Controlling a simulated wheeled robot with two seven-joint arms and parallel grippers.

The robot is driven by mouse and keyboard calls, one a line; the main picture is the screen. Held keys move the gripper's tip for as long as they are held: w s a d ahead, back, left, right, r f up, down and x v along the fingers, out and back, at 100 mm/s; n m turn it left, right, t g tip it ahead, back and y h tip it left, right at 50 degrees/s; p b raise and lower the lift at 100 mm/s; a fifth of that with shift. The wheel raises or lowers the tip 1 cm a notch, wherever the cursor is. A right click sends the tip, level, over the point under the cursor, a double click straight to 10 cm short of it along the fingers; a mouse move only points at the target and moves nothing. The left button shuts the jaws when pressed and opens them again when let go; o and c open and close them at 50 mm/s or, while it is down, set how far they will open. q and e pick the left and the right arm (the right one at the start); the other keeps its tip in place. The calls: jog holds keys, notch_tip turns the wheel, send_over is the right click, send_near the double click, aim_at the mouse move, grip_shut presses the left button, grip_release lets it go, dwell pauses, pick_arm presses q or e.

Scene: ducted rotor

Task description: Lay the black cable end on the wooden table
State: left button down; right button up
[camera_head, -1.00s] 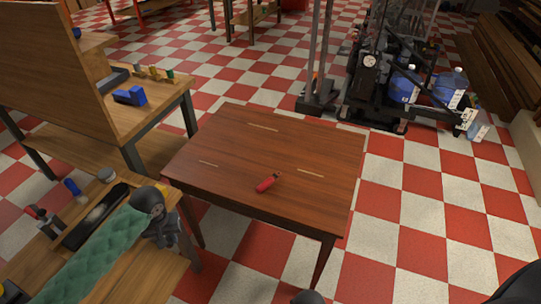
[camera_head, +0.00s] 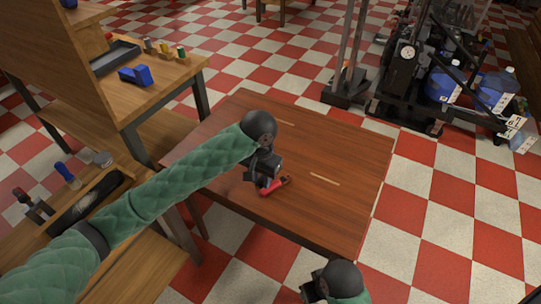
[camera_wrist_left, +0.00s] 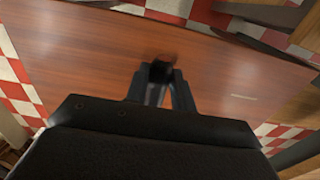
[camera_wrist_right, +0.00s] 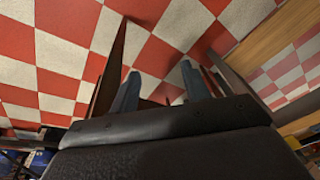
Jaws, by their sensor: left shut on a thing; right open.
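The wooden table (camera_head: 335,205) stands in the middle of the head view; its top also fills much of the left wrist view (camera_wrist_left: 80,65). My left gripper (camera_head: 266,183) is low over the table's middle, beside a red object. In the left wrist view its fingers are shut on a small dark thing (camera_wrist_left: 160,72), which looks like the black cable end. Whether it touches the table I cannot tell; the gripper hides it in the head view. My right gripper (camera_wrist_right: 160,80) is open and empty, near the table's front edge.
The red object (camera_head: 274,187) lies on the table, partly behind my left gripper. A workbench with a blue item (camera_head: 136,75) stands at the left. A machine with blue bottles (camera_head: 441,86) stands back right. The table's right side is clear.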

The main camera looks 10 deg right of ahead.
pick_arm(q)
jog(key=w+a+f, duration=0.3)
jog(key=w, duration=0.1)
jog(key=p, duration=0.2)
send_over(240, 185)
jog(key=f, duration=0.3)
jog(key=shift+d+f, duration=0.15)
jog(key=shift+d, duration=0.05)
jog(key=shift+w+a+f, duration=0.1)
jog(key=shift+f, duration=0.05)
jog(key=shift+f+p, duration=0.45)
jog(key=shift+f, duration=1.55)
pick_arm(e)
jog(key=d+x, duration=0.1)
jog(key=x, duration=0.7)
jog(key=shift+d+h, duration=0.3)
jog(key=shift+d, duration=0.05)
jog(key=shift+w+f, duration=0.15)
pick_arm(q)
jog(key=c, duration=1.2)
grip_release()
jog(key=shift+f, duration=0.1)
jog(key=shift+o, duration=0.2)
pick_arm(e)
jog(key=shift+f, duration=0.15)
